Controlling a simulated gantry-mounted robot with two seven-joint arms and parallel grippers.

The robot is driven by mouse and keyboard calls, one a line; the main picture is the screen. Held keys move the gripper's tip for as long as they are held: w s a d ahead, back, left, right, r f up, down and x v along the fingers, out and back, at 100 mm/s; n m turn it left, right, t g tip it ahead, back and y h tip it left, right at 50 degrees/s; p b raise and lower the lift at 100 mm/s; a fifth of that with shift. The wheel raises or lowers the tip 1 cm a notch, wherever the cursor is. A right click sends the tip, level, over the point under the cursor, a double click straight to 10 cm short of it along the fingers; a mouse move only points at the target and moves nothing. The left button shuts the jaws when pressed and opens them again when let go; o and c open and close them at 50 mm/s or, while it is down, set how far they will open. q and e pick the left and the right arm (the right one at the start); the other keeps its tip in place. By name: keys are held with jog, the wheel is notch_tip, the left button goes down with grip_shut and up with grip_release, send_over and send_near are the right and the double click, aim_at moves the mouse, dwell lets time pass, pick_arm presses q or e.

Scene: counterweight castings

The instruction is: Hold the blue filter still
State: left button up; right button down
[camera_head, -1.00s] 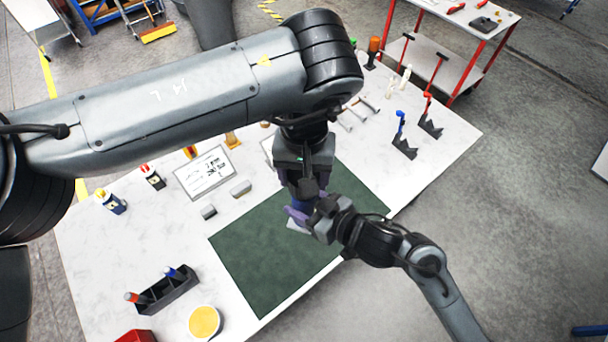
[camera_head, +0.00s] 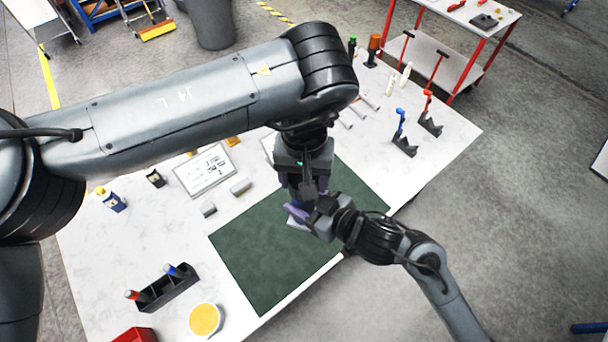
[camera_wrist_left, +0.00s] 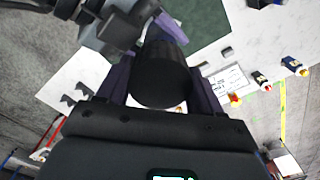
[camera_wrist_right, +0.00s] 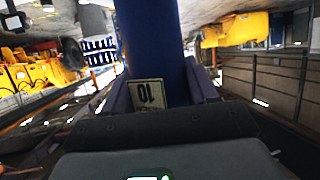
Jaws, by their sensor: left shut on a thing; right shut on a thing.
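The blue filter (camera_wrist_right: 151,35) stands large in the right wrist view, an upright-looking blue cylinder with a pale label (camera_wrist_right: 150,95) reading 10. My right gripper (camera_wrist_right: 160,88) is shut on it, one purple finger on each side. In the left wrist view my left gripper (camera_wrist_left: 160,92) is shut on a black cylinder (camera_wrist_left: 160,75); I cannot tell whether this is the filter's top. In the head view my left gripper (camera_head: 303,180) comes down from above, and my right gripper (camera_head: 308,214) meets it from the lower right. The filter is mostly hidden there.
Both grippers are over the dark green mat (camera_head: 260,250) on the white table. A black holder with bottles (camera_head: 167,290), a yellow-filled bowl (camera_head: 204,320) and a framed sheet (camera_head: 205,171) stand to the left. Two black stands (camera_head: 404,147) are at the right. Much of the mat is clear.

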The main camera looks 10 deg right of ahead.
pick_arm(q)
jog(key=shift+f, duration=0.95)
jog(key=shift+s+r, duration=0.15)
jog(key=shift+s, duration=0.1)
dwell(1.4)
jog(key=shift+s+d+f+g, duration=0.15)
jog(key=shift+f+g, duration=0.15)
jog(key=shift+f, duration=0.7)
dwell(3.1)
jog(key=o, duration=0.7)
jog(key=shift+r, duration=2.15)
